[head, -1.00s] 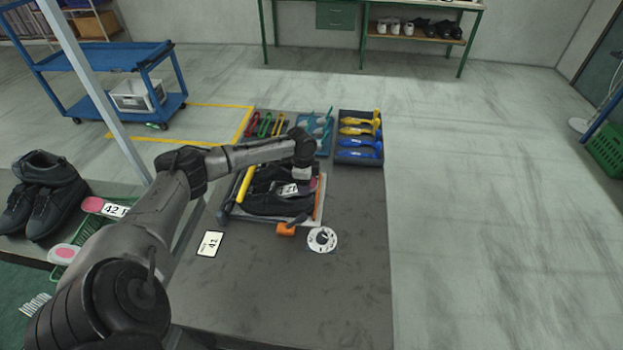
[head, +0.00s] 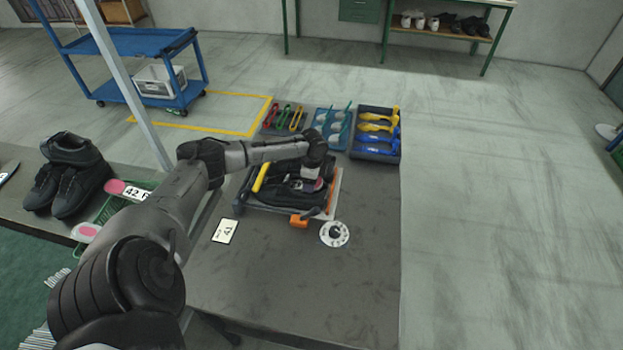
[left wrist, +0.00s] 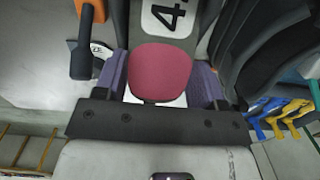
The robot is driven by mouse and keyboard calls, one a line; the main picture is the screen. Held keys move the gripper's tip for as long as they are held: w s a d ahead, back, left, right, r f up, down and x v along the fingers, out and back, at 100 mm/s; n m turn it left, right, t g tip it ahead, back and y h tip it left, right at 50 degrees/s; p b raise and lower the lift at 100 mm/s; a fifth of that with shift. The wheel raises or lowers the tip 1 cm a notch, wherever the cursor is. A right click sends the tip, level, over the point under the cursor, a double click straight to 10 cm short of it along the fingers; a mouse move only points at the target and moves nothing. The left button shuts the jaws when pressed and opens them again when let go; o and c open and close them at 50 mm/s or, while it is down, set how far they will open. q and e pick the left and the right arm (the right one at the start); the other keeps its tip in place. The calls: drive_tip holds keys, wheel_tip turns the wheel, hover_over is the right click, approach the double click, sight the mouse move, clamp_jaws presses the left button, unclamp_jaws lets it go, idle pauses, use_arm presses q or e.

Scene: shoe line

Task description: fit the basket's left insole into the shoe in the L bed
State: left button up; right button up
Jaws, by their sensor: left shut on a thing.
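My left gripper (head: 316,166) is over the shoe bed on the bench. Its purple pads (left wrist: 160,85) are shut on the pink heel of an insole (left wrist: 160,72). The insole's label shows part of a "4" in the left wrist view, and its pink end (head: 318,185) shows below the gripper in the head view. Black shoes (head: 280,192) lie in the bed tray under the gripper. A black shoe side (left wrist: 270,50) runs along the right in the left wrist view. I cannot tell how far the insole is inside a shoe. My right gripper is not in view.
A yellow-handled tool (head: 262,177) lies at the bed's left. An orange clamp (head: 299,221) and a white dial (head: 334,233) are in front. Trays of coloured tools stand behind. A green basket (head: 112,210) with another insole (head: 118,187) is at left.

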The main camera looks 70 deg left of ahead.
use_arm(q)
drive_tip(key=shift+f, duration=0.1)
idle(0.3)
drive_tip(key=o, duration=1)
drive_tip(key=shift+c, duration=0.2)
drive_tip(key=shift+r+p, duration=1.35)
drive_tip(key=shift+p, duration=0.4)
drive_tip(key=shift+r, duration=0.2)
drive_tip(key=shift+r+p, duration=0.1)
drive_tip(key=shift+p, duration=0.3)
